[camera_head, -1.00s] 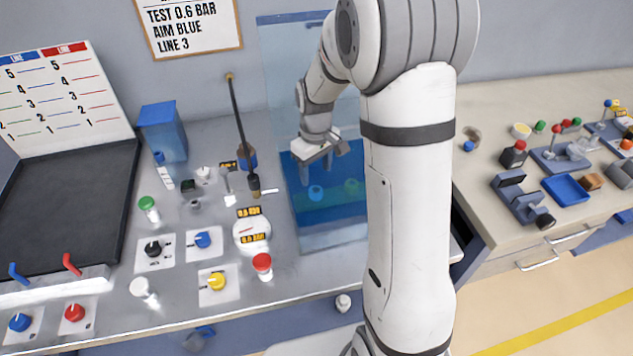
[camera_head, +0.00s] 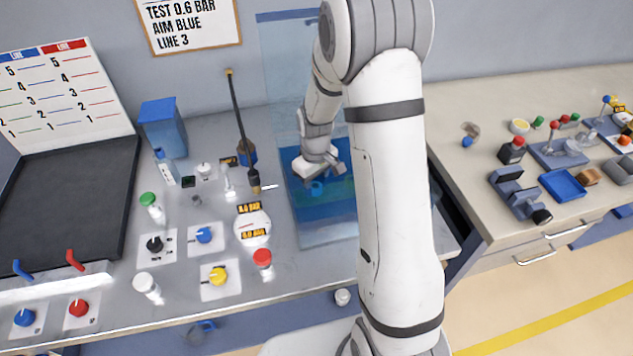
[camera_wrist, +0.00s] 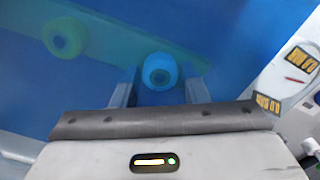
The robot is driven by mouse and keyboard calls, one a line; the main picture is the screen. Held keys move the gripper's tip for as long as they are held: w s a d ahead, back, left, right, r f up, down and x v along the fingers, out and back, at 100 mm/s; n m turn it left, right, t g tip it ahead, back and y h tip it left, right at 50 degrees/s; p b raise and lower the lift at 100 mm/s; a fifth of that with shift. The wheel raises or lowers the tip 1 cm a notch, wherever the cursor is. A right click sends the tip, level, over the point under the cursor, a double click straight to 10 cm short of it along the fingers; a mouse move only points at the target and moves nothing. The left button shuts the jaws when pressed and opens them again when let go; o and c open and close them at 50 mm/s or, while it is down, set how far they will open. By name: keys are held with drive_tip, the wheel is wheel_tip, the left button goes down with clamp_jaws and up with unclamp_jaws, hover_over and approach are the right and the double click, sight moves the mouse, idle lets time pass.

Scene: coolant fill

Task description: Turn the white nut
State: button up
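A round, pale cyan nut (camera_wrist: 160,71) with a dark centre lies in the blue liquid of the tank; its tint may be white seen through the blue. It also shows just below my gripper in the head view (camera_head: 316,188). My gripper (camera_wrist: 161,88) is open, one finger on each side of the nut's near part, with gaps showing. In the head view my gripper (camera_head: 320,176) is low in the tank, its fingertips hard to make out. A second, greenish round nut (camera_wrist: 65,37) sits to the left in the wrist view.
The tank (camera_head: 330,236) has clear walls. Left of it stand a round gauge (camera_head: 252,229), a red-capped post (camera_head: 263,262), a yellow knob (camera_head: 218,277) and a thin upright rod (camera_head: 238,115). A side bench with a blue tray (camera_head: 563,187) is at the right.

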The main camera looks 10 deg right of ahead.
drive_tip(key=c, duration=0.6)
drive_tip(key=shift+m+b, duration=0.3)
drive_tip(key=m+b, duration=0.2)
drive_tip(key=m, duration=0.2)
drive_tip(key=shift+f+b, duration=0.1)
drive_tip(key=shift+b, duration=0.25)
drive_tip(key=shift+m+b, duration=0.85)
drive_tip(key=shift+m, duration=1.25)
drive_tip(key=o, duration=1)
